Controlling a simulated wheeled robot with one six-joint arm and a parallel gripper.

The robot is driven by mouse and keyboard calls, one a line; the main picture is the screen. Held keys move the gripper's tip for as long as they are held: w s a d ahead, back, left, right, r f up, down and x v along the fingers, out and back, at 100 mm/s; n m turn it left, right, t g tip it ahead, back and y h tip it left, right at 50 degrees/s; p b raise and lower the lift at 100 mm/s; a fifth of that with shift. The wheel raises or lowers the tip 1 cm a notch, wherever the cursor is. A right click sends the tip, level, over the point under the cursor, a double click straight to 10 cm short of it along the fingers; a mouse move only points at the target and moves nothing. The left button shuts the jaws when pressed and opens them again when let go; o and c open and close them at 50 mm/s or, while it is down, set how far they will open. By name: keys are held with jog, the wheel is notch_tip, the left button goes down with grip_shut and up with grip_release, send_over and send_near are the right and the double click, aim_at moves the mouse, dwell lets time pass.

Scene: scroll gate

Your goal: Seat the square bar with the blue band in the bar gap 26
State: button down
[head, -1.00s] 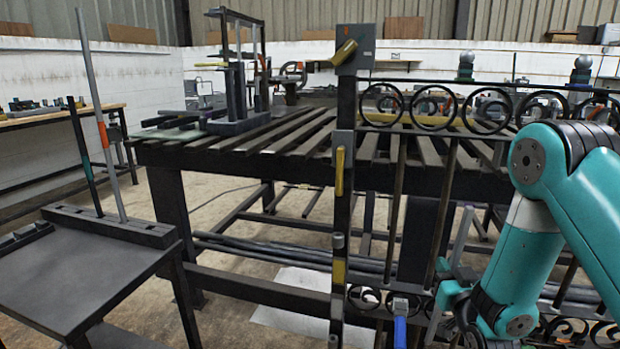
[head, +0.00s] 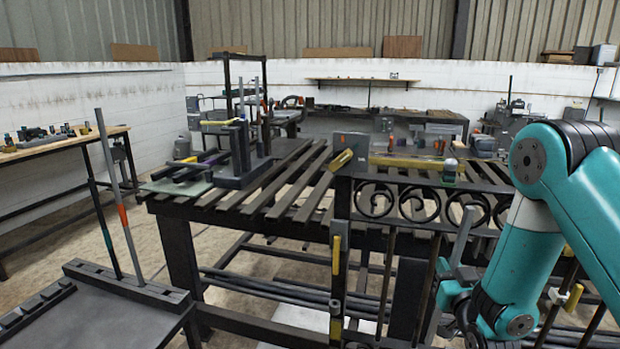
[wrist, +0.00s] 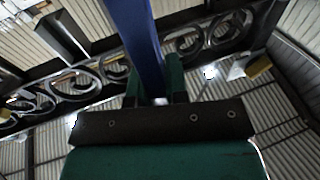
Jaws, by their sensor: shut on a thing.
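My gripper (head: 452,290) is low at the right of the head view, in front of the scroll gate (head: 408,185). It is shut on a bar whose grey upper part (head: 462,235) leans to the right at its top. In the wrist view a blue stretch of the bar (wrist: 143,40) rises between the two green fingers (wrist: 155,85), with the gate's scrolls behind it. The bar's lower end is hidden, and I cannot see it touching the gate. Dark upright bars (head: 387,275) stand below the scroll row. I cannot tell which gap is 26.
A slatted bench (head: 300,175) stands behind the gate. The gate's left post (head: 340,230) carries yellow fittings. At the left, a dark stand (head: 125,288) holds an orange-banded bar (head: 115,190) and a teal-banded bar (head: 103,225). Floor shows between stand and bench.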

jog(key=shift+r, duration=0.55)
jog(key=s+d+f+m+h+b, duration=0.25)
jog(key=d+f+b, duration=0.2)
jog(key=f, duration=0.25)
jog(key=s+d+f+m+h+b, duration=0.1)
jog(key=s+d+f+h+b, duration=0.25)
jog(key=f+b, duration=0.3)
jog(key=w+d+f+p, duration=0.1)
jog(key=w+d+p, duration=0.1)
jog(key=w, duration=0.5)
jog(key=w+d+f+p, duration=0.1)
jog(key=w+d+p, duration=0.2)
jog(key=w, duration=0.4)
jog(key=shift+w+d+g+y, duration=0.15)
jog(key=shift+w+g+y, duration=0.05)
jog(key=shift+g+y, duration=0.2)
